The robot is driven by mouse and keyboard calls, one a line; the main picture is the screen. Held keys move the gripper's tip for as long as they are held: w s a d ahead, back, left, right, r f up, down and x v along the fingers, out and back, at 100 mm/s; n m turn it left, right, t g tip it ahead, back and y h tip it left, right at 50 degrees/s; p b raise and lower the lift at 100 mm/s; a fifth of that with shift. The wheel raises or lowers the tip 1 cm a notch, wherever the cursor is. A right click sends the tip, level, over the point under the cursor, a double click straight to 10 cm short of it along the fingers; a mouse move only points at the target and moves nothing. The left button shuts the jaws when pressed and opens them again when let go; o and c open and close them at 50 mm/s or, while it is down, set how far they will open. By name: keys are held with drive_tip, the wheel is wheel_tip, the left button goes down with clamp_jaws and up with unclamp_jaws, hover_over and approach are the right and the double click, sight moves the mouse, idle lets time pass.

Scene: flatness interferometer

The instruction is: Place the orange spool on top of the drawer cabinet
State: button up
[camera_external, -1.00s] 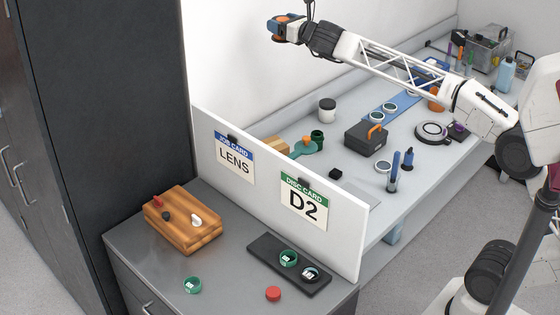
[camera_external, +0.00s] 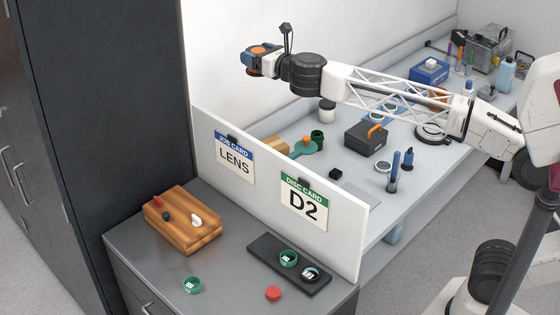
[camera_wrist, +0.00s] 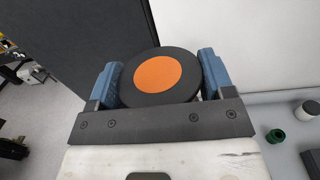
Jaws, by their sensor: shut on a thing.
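The orange spool (camera_external: 259,50) is held up in the air at the end of my arm. In the wrist view it is a black round flange with an orange centre (camera_wrist: 158,73). My gripper (camera_external: 262,61) is shut on it, with a blue finger on each side in the wrist view. The spool is above the level of the white divider panel, near the back wall. The grey drawer cabinet (camera_external: 235,270) stands at the lower left in the external view, in front of the divider and lower than the spool.
On the cabinet are a wooden block (camera_external: 184,235) with small pieces, a black tray (camera_external: 262,257) with two discs, a green ring (camera_external: 192,285) and a red cap (camera_external: 273,293). The white divider (camera_external: 345,215) stands along its back edge. Bare grey top shows between them.

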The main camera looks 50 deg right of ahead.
drive_tip(key=s+a, duration=1.4)
drive_tip(key=s+a+r, duration=0.1)
drive_tip(key=s+a, duration=0.3)
drive_tip(key=s, duration=0.6)
drive_tip(key=s+a+r, duration=0.1)
drive_tip(key=s+a, duration=0.4)
drive_tip(key=s, duration=0.5)
wheel_tip(320, 180, down, 43)
drive_tip(key=shift+w, duration=0.3)
hover_over(229, 290)
drive_tip(key=shift+d+f, duration=0.1)
drive_tip(key=shift+f, duration=0.7)
drive_tip(key=shift+f, duration=0.1)
drive_tip(key=shift+f, duration=1.65)
